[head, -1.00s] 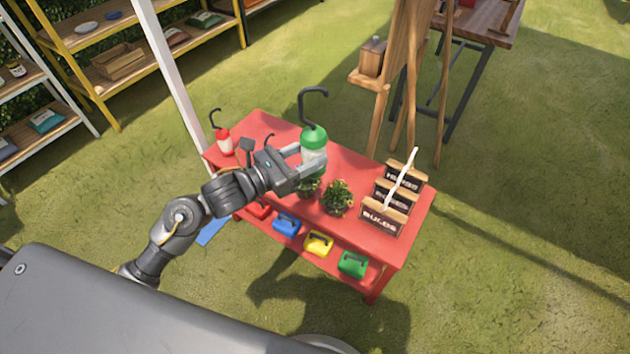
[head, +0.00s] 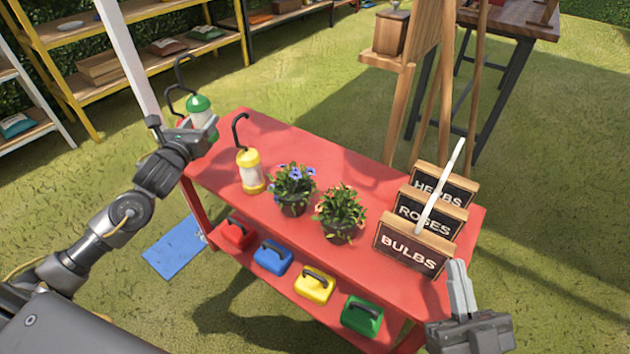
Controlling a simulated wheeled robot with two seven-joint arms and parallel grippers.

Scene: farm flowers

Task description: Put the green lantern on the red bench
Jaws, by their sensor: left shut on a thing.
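The green lantern (head: 199,104) has a green cap, a pale body and a dark hook. My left gripper (head: 203,132) is shut on its body, at the far left end of the red bench (head: 330,172). The gripper hides its lower part, so I cannot tell whether it touches the bench top. A red lantern is mostly hidden behind it. A yellow lantern (head: 250,172) stands on the bench to the right. My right gripper (head: 458,268) is at the lower right, by the bench's front right corner; its fingers look close together, but the gap is unclear.
Two flower pots (head: 293,190) (head: 340,214) stand mid-bench. Wooden signs (head: 412,250) fill its right end. Several coloured boxes (head: 315,285) sit on the lower shelf. A white post (head: 128,60) rises behind the left end, and an easel (head: 420,95) stands behind the bench.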

